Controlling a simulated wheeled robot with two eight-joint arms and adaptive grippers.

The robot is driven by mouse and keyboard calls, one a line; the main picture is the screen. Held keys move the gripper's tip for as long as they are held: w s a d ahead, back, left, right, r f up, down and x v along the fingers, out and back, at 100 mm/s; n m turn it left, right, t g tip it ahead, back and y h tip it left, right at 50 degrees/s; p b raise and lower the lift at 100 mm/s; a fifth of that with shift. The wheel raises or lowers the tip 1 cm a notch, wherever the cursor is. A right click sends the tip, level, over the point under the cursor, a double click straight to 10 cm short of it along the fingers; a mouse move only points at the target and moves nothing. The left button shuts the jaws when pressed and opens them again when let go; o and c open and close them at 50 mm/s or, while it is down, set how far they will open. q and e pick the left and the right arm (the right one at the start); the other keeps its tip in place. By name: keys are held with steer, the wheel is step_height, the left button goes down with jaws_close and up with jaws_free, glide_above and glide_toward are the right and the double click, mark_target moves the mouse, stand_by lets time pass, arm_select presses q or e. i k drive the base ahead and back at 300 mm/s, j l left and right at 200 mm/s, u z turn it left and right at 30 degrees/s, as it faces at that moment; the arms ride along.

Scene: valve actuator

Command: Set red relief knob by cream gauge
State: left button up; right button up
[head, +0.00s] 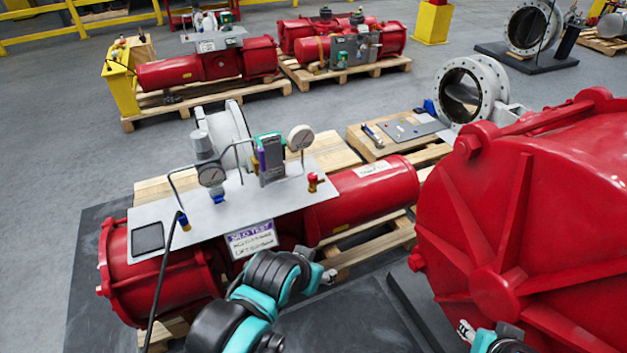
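The red relief knob (312,179) stands upright on a small brass-coloured base near the right end of the grey panel (255,202). The cream gauge (300,138) is on a stem just above and left of the knob in the head view. A second round gauge (211,176) sits below a grey regulator on the panel's left part. My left gripper (328,277) is small and partly hidden by its arm, below the panel and apart from the knob. My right gripper (465,330) is at the bottom edge, before the large red housing. Their finger openings are unclear.
The panel lies over a red cylinder actuator (372,190) on a wooden pallet (390,238). Bent tubes and a dark box (271,160) stand left of the knob. A large red housing (530,220) fills the right side. A black cable hangs at the left.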

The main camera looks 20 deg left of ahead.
mark_target(312, 176)
steer(key=i+j+z, duration=0.1)
steer(key=i+j, duration=0.35)
steer(key=j, duration=0.2)
steer(key=i+j+z, duration=0.15)
steer(key=j, duration=0.2)
steer(key=i+j+z, duration=0.1)
steer(key=i+j, duration=0.15)
steer(key=j, duration=0.1)
